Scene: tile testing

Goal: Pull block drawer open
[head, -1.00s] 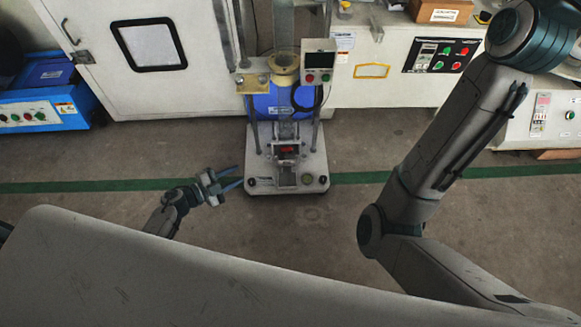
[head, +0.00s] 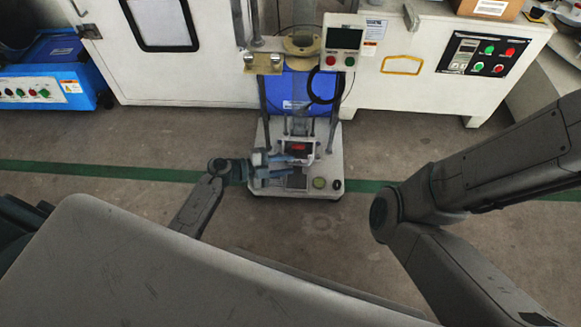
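The testing machine (head: 331,168) stands on the floor at the centre, with a pale base, upright posts and a blue part (head: 285,92) behind them. A block with a red patch (head: 297,148) sits low in the middle of the machine. My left gripper (head: 300,168) is over the front of the machine's base, just in front of this block, with its fingers pointing right. Its two fingers look apart. Whether they touch the block or a drawer handle cannot be told, and the drawer itself is mostly hidden. My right gripper is out of view; only the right arm shows.
A white cabinet (head: 215,75) stands behind left, a control panel (head: 483,56) behind right. A blue unit (head: 60,80) is at far left. The floor in front is clear.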

